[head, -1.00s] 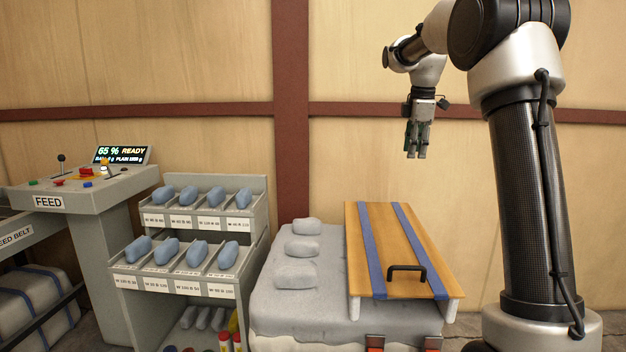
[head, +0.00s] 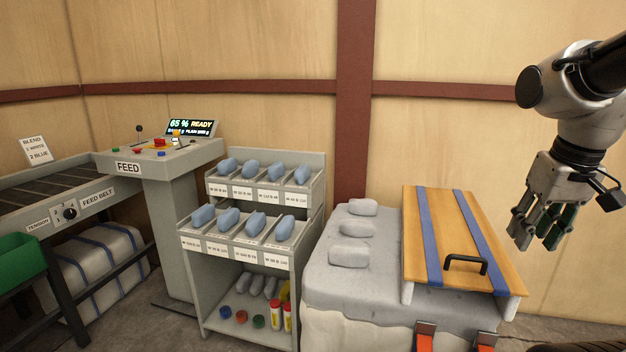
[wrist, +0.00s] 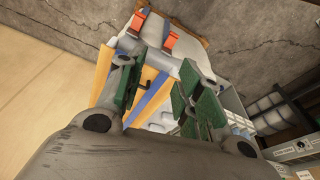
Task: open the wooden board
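The wooden board (head: 452,225) lies flat on the right part of a grey padded block, with two blue straps along it. Its black handle (head: 466,264) stands near the front edge, and the board is down. My gripper (head: 535,240) hangs in the air to the right of the board, fingers pointing down, apart from it. In the wrist view the fingers (wrist: 160,85) are spread with nothing between them. The board (wrist: 104,78) and its dark handle (wrist: 147,75) show beyond and between the fingers, partly hidden by them.
Grey pillows (head: 352,228) lie on the padded block (head: 335,282) left of the board. Red latches (head: 425,336) sit at its front. A rack of blue rolls (head: 250,259) stands to the left, then the FEED console (head: 160,160) and a green bin (head: 18,262).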

